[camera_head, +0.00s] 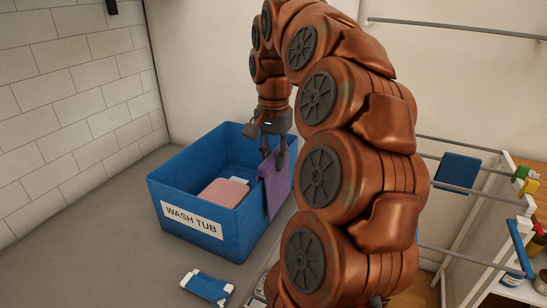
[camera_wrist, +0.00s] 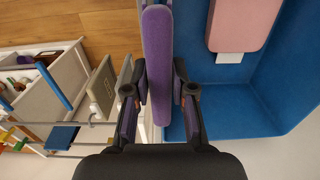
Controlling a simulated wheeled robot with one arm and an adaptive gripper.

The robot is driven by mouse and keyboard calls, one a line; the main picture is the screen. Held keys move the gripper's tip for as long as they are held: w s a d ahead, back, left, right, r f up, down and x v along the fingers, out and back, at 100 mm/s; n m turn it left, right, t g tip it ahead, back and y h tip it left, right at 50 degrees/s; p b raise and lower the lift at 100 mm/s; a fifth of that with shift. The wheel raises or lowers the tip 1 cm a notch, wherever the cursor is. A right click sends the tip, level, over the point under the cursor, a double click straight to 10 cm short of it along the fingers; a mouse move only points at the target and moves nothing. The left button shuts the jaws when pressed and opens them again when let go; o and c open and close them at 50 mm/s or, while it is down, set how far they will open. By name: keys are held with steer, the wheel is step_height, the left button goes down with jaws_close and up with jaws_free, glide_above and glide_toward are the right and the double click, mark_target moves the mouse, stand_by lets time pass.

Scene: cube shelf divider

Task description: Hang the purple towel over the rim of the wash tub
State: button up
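The purple towel (camera_head: 278,188) lies over the right-hand rim of the blue wash tub (camera_head: 166,192), with a flap down the outer side. How far it hangs inside is unclear. In the wrist view the towel (camera_wrist: 157,55) is a narrow folded strip along the rim, seen from above. My gripper (camera_head: 273,150) points down at the rim with its fingers spread. In the wrist view the fingers of my gripper (camera_wrist: 159,72) stand on either side of the towel, one inside and one outside the tub, with small gaps visible beside it.
A pink folded cloth (camera_head: 223,192) with a white label lies in the tub. A blue-and-white folded item (camera_head: 207,286) lies on the grey counter (camera_head: 110,240) in front. A drying rack with rails and a blue cloth (camera_head: 458,170) stands at right, near shelves with bottles.

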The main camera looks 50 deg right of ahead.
steer(key=o, duration=0.5)
steer(key=shift+r, duration=2.3)
steer(key=shift+s+d+r, duration=0.1)
steer(key=shift+s+r, duration=0.05)
steer(key=shift+r, duration=1.15)
steer(key=shift+r, duration=0.15)
